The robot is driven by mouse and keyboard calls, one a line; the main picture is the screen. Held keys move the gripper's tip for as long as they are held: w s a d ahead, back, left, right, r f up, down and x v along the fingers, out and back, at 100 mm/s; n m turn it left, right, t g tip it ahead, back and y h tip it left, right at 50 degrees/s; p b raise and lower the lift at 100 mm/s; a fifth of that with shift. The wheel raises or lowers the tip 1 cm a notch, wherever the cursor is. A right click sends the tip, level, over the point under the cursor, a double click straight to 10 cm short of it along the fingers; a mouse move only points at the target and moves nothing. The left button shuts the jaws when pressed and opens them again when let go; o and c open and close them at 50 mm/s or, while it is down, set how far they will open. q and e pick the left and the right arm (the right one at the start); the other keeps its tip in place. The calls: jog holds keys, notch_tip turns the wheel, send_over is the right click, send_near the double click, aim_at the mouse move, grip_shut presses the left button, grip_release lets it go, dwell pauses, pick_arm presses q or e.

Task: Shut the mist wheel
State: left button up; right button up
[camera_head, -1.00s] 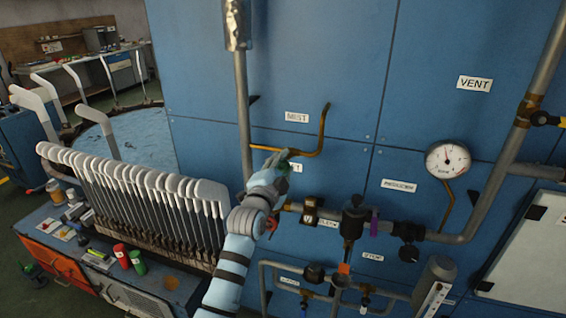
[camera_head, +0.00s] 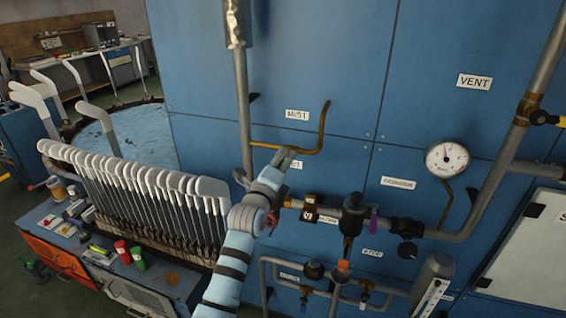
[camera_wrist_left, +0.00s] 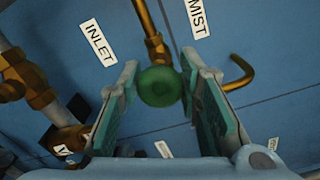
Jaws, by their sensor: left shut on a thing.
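The mist wheel (camera_wrist_left: 160,86) is a small round green handwheel on a brass pipe (camera_wrist_left: 152,35), below the MIST label (camera_wrist_left: 198,14) on the blue panel. In the wrist view it sits between the two finger pads of my left gripper, which is shut on it. In the head view my left gripper (camera_head: 284,157) is at the brass pipe (camera_head: 310,151) under the MIST label (camera_head: 297,115), and it hides the wheel there. My right gripper is not in view.
An INLET label (camera_wrist_left: 99,42) and brass fittings (camera_wrist_left: 30,85) are close beside the left fingers. A gauge (camera_head: 447,160), a black valve (camera_head: 353,215) and grey pipes stand to the right. A row of white sock boards (camera_head: 150,180) stands left of my arm.

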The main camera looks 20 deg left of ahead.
pick_arm(q)
jog(key=shift+m, duration=0.6)
jog(key=o, duration=1.1)
jog(key=shift+o, duration=0.2)
jog(key=s, duration=1.2)
jog(key=shift+a, duration=0.35)
